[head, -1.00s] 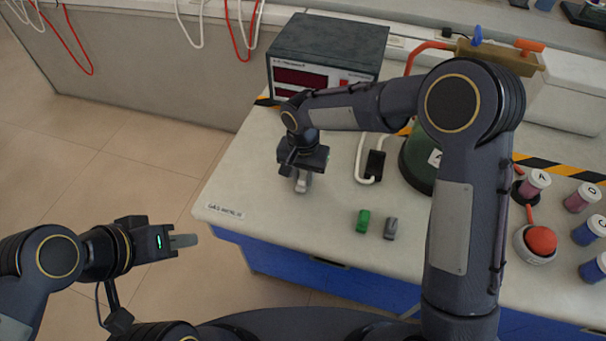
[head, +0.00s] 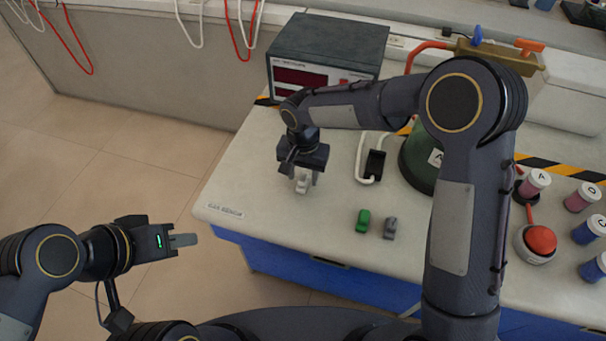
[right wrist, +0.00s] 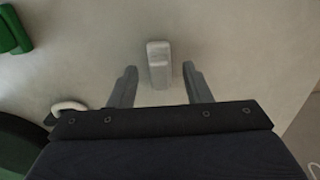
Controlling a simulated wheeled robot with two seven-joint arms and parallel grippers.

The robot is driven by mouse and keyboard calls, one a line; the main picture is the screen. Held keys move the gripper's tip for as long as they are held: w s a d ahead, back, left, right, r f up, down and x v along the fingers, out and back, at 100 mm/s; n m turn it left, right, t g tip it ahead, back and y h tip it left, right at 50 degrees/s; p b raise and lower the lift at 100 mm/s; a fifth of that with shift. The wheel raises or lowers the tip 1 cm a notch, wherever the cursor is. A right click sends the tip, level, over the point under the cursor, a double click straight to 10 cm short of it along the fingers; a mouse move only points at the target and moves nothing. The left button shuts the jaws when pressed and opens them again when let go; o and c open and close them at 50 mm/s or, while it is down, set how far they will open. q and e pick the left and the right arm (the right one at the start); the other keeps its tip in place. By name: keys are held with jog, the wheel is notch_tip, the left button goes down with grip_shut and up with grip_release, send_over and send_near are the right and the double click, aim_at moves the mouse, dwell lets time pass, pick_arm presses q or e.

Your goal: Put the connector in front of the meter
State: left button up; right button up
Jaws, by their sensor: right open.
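The meter (head: 328,48) is a dark-topped box with red displays at the back of the bench. A pale connector (right wrist: 159,62) stands on the bench in front of the meter. In the right wrist view it sits between the finger tips of my right gripper (right wrist: 161,80), with gaps on both sides. In the head view my right gripper (head: 303,182) is low over the bench, open around the connector, partly hiding it. My left gripper (head: 183,240) is off the bench over the floor at lower left, seen side-on, so its opening is unclear.
A green block (head: 363,221) and a grey block (head: 390,229) lie near the bench's front edge. A black device with a white cable (head: 375,165), a green round vessel (head: 418,162), a red button (head: 541,240) and several lidded jars stand to the right.

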aim_at(303, 176)
notch_tip(303, 176, up, 11)
jog(key=s+d+r+y, duration=0.1)
jog(key=s+d+r, duration=0.35)
jog(key=d, duration=0.35)
jog(key=s+d+n+t+y, duration=0.1)
jog(key=s+d+t, duration=0.1)
jog(key=s+d, duration=0.4)
jog(key=s+d+f+n+t+y, duration=0.1)
jog(key=s+d+t, duration=0.2)
jog(key=s, duration=1)
jog(key=d, duration=0.3)
jog(key=shift+s+f+t+y, duration=0.2)
jog(key=shift+f+t+y, duration=0.1)
jog(key=shift+y, duration=0.1)
jog(key=shift+r, duration=0.15)
